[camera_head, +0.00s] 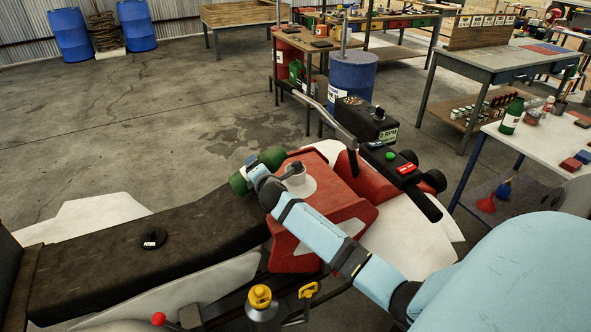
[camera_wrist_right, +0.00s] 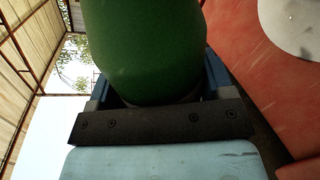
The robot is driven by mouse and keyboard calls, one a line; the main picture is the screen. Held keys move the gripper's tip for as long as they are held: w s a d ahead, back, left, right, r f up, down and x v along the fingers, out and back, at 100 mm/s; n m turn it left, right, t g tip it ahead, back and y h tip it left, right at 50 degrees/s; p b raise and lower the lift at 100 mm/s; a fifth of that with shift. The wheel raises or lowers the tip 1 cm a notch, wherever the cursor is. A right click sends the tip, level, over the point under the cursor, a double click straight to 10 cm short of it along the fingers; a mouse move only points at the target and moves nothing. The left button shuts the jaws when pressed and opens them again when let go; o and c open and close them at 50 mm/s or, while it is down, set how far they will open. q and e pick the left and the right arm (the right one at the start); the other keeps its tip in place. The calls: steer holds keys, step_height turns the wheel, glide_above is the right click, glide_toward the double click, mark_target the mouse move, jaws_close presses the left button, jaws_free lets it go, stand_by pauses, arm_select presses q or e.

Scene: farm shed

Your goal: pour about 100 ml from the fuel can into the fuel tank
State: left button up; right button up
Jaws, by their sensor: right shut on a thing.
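The red fuel tank (camera_head: 325,212) sits in the middle of the head view, on a vehicle with a long black seat. On its top is a pale round plate with a metal filler neck (camera_head: 297,172). My right gripper (camera_head: 257,172) is shut around a green can (camera_head: 239,184), just left of the filler neck. The can looks tipped well over; the gripper partly hides it, and I cannot see liquid flowing. In the right wrist view the green can (camera_wrist_right: 145,50) fills the space between the fingers, with the red tank (camera_wrist_right: 270,90) beside it. My left gripper is not in view.
A black labelled cap (camera_head: 152,238) lies on the seat (camera_head: 100,262). Handlebar and black control boxes (camera_head: 400,165) stand right of the tank. A white table (camera_head: 535,142) with a green bottle (camera_head: 511,115) is at right.

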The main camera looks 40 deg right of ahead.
stand_by(0.5)
stand_by(0.4)
steer(key=shift+d+r+n+p, duration=0.2)
steer(key=shift+n+p, duration=0.35)
steer(key=shift+n, duration=0.05)
steer(key=r+n+p, duration=0.1)
steer(key=d+r+n+h+p, duration=0.1)
steer(key=p, duration=0.1)
steer(key=shift+s+d+r, duration=0.1)
steer(key=shift+s+d, duration=0.05)
steer(key=shift+s, duration=0.05)
steer(key=n, duration=0.1)
steer(key=n+h+p, duration=0.1)
steer(key=n, duration=0.1)
steer(key=shift+f+n, duration=0.3)
steer(key=shift+f, duration=0.05)
steer(key=shift+a+f+n+t+h, duration=0.25)
steer(key=shift+f+n, duration=0.45)
steer(key=shift+n, duration=0.5)
steer(key=shift+w+r+n+p, duration=0.1)
steer(key=shift+r+n+p, duration=0.3)
steer(key=shift+n+p, duration=0.1)
steer(key=shift+d+r+n+t, duration=0.15)
steer(key=shift+n+t, duration=0.1)
steer(key=shift+n, duration=0.25)
